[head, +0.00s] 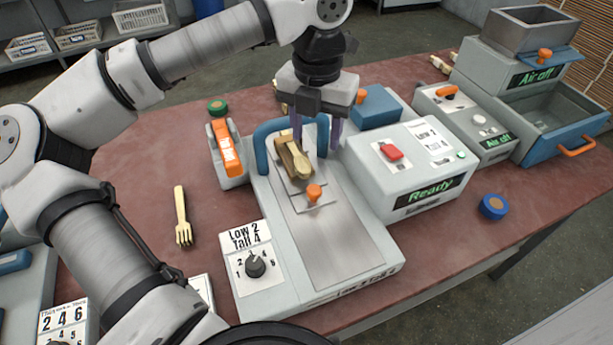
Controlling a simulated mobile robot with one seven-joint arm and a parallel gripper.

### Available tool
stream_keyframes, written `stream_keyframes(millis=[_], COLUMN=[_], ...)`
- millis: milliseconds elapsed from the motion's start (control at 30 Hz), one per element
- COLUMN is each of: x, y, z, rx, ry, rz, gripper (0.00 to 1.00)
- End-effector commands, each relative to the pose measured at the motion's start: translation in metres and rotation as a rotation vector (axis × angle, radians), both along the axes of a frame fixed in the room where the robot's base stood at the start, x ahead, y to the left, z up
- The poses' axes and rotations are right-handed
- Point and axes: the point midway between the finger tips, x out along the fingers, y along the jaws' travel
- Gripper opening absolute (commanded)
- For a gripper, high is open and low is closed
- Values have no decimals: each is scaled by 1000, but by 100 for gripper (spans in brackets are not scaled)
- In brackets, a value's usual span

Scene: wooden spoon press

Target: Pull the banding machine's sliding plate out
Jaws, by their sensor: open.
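The banding machine stands in the middle of the table, with a long bare metal bed (345,245) and a blue arch (264,142). Its small sliding plate (299,204) lies at the bed's far end, near the arch. An orange knob (314,192) stands at the plate's near edge. A wooden spoon-shaped piece (300,166) rests in a brown holder (284,158) on the plate. My gripper (317,142) is open, pointing down by the arch, beyond the knob and apart from it. It partly hides the arch.
A box reading "Ready" (423,196) with a red button stands close on the right. A dial (256,264) labelled "Low 2 Tall 4" is at the machine's near left. A wooden fork (182,215) and an orange-handled device (227,150) lie left. The bed's near end is clear.

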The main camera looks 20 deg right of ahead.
Motion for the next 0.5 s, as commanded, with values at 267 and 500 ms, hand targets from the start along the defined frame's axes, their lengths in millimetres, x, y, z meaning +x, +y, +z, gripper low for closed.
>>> stream_keyframes(millis=[267, 500], x=[0, -1], y=[1, 1], z=[-32, -84], rx=[5, 4], ry=[4, 4], rz=[0, -1], gripper=[50, 50])
